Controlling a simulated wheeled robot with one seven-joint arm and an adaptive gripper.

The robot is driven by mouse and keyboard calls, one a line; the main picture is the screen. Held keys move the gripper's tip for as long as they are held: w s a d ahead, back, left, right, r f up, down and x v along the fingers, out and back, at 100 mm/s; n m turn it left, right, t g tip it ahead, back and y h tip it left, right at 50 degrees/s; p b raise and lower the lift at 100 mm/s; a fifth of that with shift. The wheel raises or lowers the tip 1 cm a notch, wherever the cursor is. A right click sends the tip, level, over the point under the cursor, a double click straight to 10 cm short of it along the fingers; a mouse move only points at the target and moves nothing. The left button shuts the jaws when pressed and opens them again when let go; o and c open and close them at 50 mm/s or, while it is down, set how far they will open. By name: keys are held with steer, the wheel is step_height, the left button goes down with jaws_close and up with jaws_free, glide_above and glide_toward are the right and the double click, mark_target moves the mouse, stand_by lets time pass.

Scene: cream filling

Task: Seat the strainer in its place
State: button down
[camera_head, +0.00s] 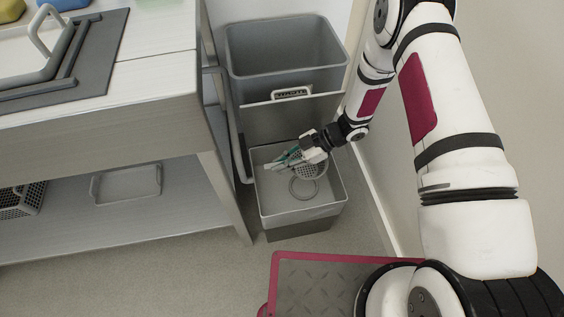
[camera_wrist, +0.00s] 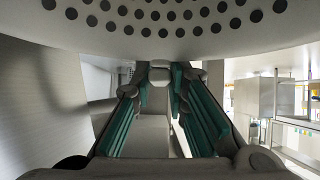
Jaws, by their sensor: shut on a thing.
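The strainer (camera_head: 314,172) is a grey perforated piece just below my gripper (camera_head: 287,159) in the head view. Its underside or wall, dotted with dark holes, fills the top of the wrist view (camera_wrist: 160,14). My gripper is shut on the strainer; in the wrist view its green-padded fingers (camera_wrist: 160,88) come close together under it. They hide the exact grip point. A round ring (camera_head: 303,188) lies on the floor of the open lower grey basin (camera_head: 271,208). The strainer is over the basin, partly overlapping the ring in view. I cannot tell whether they touch.
A taller grey bin (camera_head: 283,45) with a labelled front panel stands behind the basin. A workbench (camera_head: 120,130) with a lower shelf holding a tray (camera_head: 126,184) is at the left. A wall is close at the right.

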steer(key=shift+f, duration=0.15)
steer(key=shift+f+b, duration=1.85)
steer(key=shift+f, duration=0.6)
steer(key=shift+f, duration=0.25)
steer(key=shift+f+b, duration=1.35)
steer(key=shift+f, duration=0.35)
steer(key=shift+f, duration=0.25)
steer(key=shift+f+b, duration=1.25)
steer(key=shift+f, duration=0.3)
steer(key=shift+f, duration=0.15)
steer(key=c, duration=1.5)
jaws_free()
